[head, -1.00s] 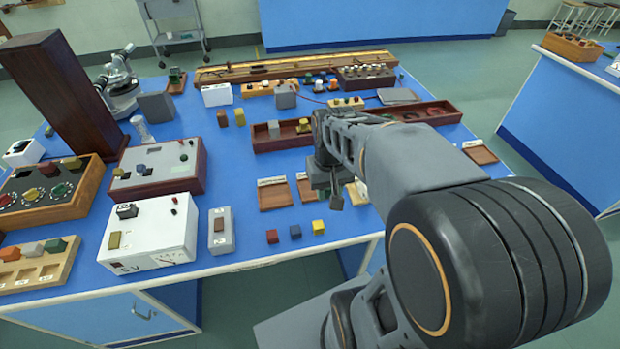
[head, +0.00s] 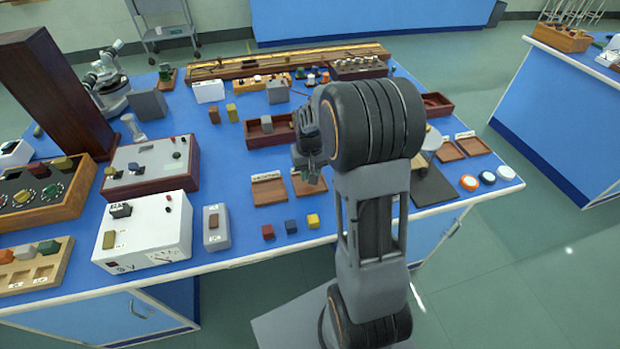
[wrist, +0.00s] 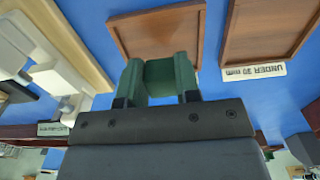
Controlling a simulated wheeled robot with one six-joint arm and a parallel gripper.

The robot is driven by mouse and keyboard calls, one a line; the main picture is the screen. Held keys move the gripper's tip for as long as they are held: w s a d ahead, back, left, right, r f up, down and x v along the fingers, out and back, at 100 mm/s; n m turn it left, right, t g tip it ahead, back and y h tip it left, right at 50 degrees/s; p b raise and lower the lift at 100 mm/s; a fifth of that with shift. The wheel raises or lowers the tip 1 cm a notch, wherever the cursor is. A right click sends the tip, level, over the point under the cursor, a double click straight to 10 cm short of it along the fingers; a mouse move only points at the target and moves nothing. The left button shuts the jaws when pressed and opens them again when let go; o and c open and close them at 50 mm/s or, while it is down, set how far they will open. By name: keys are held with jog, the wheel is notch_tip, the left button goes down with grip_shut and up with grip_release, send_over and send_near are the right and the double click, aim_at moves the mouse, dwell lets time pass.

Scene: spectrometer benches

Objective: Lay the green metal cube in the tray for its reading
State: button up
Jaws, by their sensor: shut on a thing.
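The green metal cube (wrist: 158,78) is between the fingers of my gripper (wrist: 158,92) in the wrist view, held off the bench. My gripper (head: 312,172) shows from behind in the head view, above the front part of the blue bench; the cube cannot be made out there. Shallow square wooden trays lie below: one (wrist: 150,38) just beyond the cube in the wrist view, another (wrist: 262,32) to its right with a label reading "UNDER 30 mm". In the head view two trays (head: 269,192) (head: 300,185) lie by the gripper, the second partly hidden.
Red, blue and yellow cubes (head: 290,227) lie in a row near the front edge. A white meter box (head: 145,232) and a grey switch box (head: 216,228) stand left. Two more trays (head: 448,151) (head: 472,146) lie right, near several round discs (head: 487,178).

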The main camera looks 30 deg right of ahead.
jog(key=shift+f, duration=1.5)
jog(key=shift+f, duration=0.15)
jog(key=o, duration=1)
